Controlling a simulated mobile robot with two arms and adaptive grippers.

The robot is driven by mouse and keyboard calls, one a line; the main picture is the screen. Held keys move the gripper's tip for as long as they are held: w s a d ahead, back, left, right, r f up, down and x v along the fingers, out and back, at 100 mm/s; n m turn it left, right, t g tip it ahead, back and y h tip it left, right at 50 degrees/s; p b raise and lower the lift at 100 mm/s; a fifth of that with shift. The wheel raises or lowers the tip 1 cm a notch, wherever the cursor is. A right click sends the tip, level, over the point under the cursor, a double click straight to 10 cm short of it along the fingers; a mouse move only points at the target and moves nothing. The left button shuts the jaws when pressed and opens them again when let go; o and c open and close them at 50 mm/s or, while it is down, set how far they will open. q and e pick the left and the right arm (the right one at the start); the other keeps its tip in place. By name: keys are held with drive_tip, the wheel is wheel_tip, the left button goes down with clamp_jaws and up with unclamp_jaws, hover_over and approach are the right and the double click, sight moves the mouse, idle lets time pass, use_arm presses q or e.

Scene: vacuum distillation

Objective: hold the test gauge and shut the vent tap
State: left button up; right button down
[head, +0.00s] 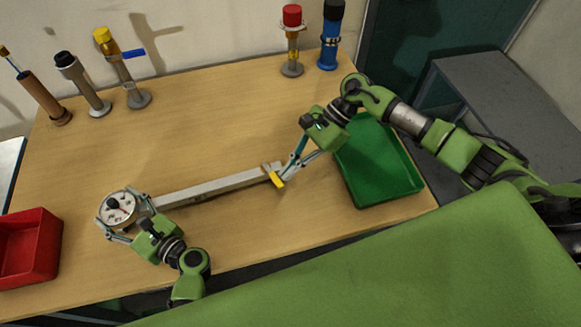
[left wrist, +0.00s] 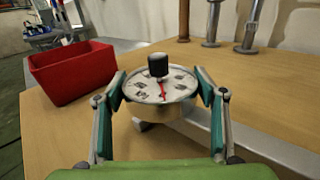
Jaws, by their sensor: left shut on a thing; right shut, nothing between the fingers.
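The test gauge (head: 117,207) is a round white dial at the left end of a long grey bar (head: 210,188) on the table. My left gripper (head: 117,221) is shut on the gauge, with one finger on each side. The left wrist view shows the dial (left wrist: 158,88) with a red needle and a black knob on top, between the fingers (left wrist: 160,95). The vent tap has a yellow handle (head: 277,181) at the bar's right end. My right gripper (head: 288,174) is shut and empty right beside this handle; whether it touches cannot be told.
A red bin (head: 28,247) stands at the left edge and a green tray (head: 378,165) at the right. Several upright fittings line the back, including one with a blue lever (head: 124,68) and one with a red cap (head: 292,40). The middle of the table behind the bar is clear.

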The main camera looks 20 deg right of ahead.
drive_tip(key=shift+s+a+m+t, duration=0.25)
drive_tip(key=shift+s+m+t, duration=0.15)
drive_tip(key=shift+m, duration=0.1)
drive_tip(key=shift+s+a, duration=0.2)
drive_tip(key=shift+a, duration=0.2)
drive_tip(key=shift+w+d, duration=0.1)
drive_tip(key=shift+w+d, duration=0.45)
drive_tip(key=shift+w, duration=0.05)
drive_tip(key=shift+d, duration=0.45)
drive_tip(key=d, duration=0.2)
drive_tip(key=shift+d, duration=0.4)
drive_tip(key=v, duration=1)
drive_tip(key=shift+s+d, duration=0.25)
drive_tip(key=shift+s, duration=0.15)
